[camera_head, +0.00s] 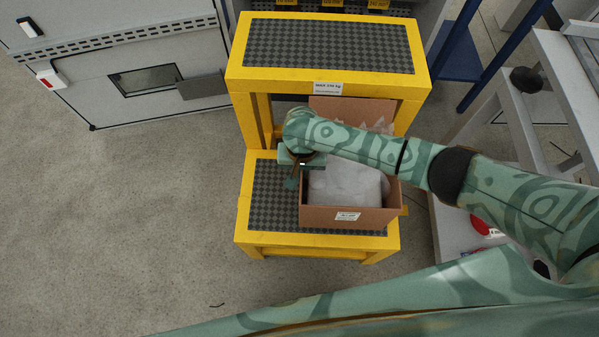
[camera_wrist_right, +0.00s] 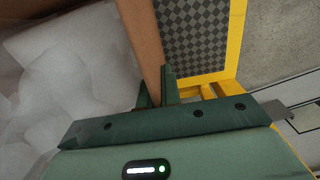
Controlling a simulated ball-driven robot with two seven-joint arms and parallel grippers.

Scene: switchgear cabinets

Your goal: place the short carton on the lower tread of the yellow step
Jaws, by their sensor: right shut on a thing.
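The short carton (camera_head: 328,213) is an open brown box with a white label and pale translucent filling. It shows over the right part of the lower tread (camera_head: 267,205) of the yellow step; I cannot tell whether its base touches the tread. My right gripper (camera_head: 293,178) is at the carton's left wall. In the right wrist view the fingers (camera_wrist_right: 157,90) are shut on the carton's wall (camera_wrist_right: 143,38), with the filling to the left and the checkered tread (camera_wrist_right: 193,35) to the right. My right arm hides part of the carton. My left gripper is out of view.
The upper tread (camera_head: 330,45) of the step is empty. A grey cabinet (camera_head: 120,60) stands at the left, and a grey frame (camera_head: 500,100) with a dark knob at the right. The floor left of the step is clear.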

